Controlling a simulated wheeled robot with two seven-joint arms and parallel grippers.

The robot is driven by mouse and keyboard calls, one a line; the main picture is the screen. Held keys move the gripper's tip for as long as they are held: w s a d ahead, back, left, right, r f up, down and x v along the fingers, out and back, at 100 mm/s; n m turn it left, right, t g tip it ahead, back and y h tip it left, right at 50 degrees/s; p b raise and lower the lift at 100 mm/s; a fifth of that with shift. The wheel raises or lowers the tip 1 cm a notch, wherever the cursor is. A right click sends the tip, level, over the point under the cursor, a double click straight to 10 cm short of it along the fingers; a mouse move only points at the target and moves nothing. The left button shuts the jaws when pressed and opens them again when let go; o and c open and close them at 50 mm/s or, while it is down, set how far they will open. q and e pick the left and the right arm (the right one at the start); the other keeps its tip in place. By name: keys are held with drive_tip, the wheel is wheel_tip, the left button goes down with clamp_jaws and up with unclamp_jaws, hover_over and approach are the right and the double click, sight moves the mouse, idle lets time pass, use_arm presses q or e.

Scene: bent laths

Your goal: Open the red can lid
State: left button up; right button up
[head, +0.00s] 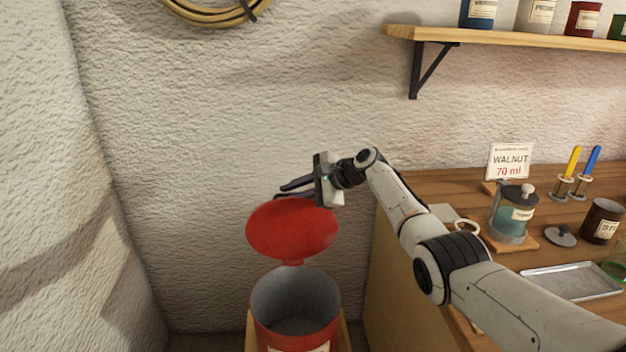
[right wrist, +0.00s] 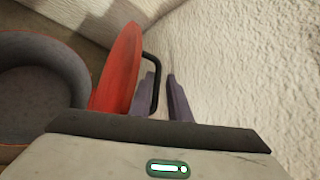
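The red can (head: 297,325) stands low in the centre of the head view, its grey inside showing; the right wrist view shows its rim (right wrist: 72,62) at left. Its red lid (head: 292,229) stands steeply raised at the back, clear of the mouth. It shows edge-on in the right wrist view (right wrist: 120,70), with a black handle (right wrist: 156,70) on its outer face. My right gripper (head: 284,190) is at the lid's upper edge. Its fingers (right wrist: 163,98) are apart, one close to the handle bar, the other beyond it with a gap. My left gripper is out of view.
A wooden bench (head: 440,186) at right carries a glass jar (head: 510,222), a metal tray (head: 570,281), a dark jar (head: 602,222) and a WALNUT card (head: 509,161). A shelf (head: 500,37) is above. Textured walls close in behind and at left.

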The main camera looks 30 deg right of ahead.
drive_tip(key=v, duration=0.4)
drive_tip(key=p+v, duration=0.1)
drive_tip(key=v, duration=0.3)
drive_tip(key=shift+d+r, duration=0.25)
drive_tip(key=shift+d, duration=0.2)
drive_tip(key=shift+s+d+r, duration=0.15)
drive_tip(key=shift+s+r, duration=0.15)
drive_tip(key=shift+s, duration=0.2)
